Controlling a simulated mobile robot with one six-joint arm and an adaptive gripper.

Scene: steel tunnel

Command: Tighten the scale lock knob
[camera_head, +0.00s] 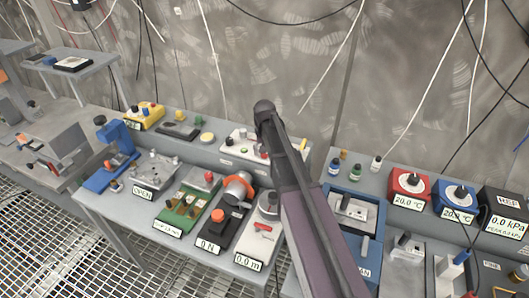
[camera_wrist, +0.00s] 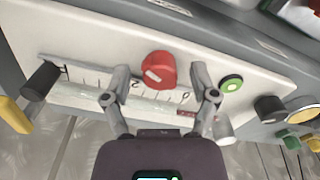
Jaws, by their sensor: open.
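A red round knob (camera_wrist: 158,70) with a pale mark on its face sits on a white panel (camera_wrist: 75,62) in the wrist view. A printed scale (camera_wrist: 90,82) with the numbers 2 and 0 runs along the panel beside the knob. My gripper (camera_wrist: 161,74) is open, with one finger on each side of the red knob. Gaps show between the fingers and the knob in this view; how deep the fingertips reach is unclear. In the head view the white panel (camera_head: 229,149) is on the back shelf, partly covered by my arm, and my fingers cannot be made out.
In the wrist view a black knob (camera_wrist: 42,80) and a yellow piece (camera_wrist: 15,115) are to the left. A green button (camera_wrist: 231,83) and a pale cylinder (camera_wrist: 223,129) are right of the fingers. Several instruments crowd the bench, including an orange-ringed device (camera_head: 238,186).

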